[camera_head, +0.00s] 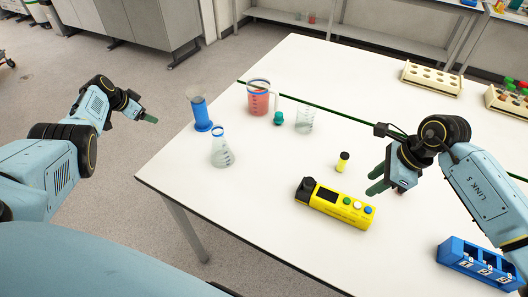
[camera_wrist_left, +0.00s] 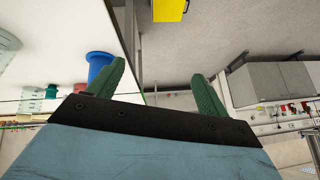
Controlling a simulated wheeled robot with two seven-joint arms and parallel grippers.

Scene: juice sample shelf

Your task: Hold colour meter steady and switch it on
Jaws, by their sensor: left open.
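The colour meter (camera_head: 336,204) is a yellow box with a black end, a dark screen and several coloured buttons. It lies on the white table, right of centre. A small yellow and black vial (camera_head: 342,162) stands just behind it. My left gripper (camera_head: 150,118) is off the table's left side, far from the meter. In the left wrist view its green fingers (camera_wrist_left: 162,88) are wide apart and empty.
A blue cylinder (camera_head: 201,114), a flask (camera_head: 221,150), a jug of red liquid (camera_head: 259,98) and a beaker (camera_head: 304,120) stand at the table's left. A blue rack (camera_head: 450,262) sits at the front right. A wooden rack (camera_head: 432,78) stands at the back.

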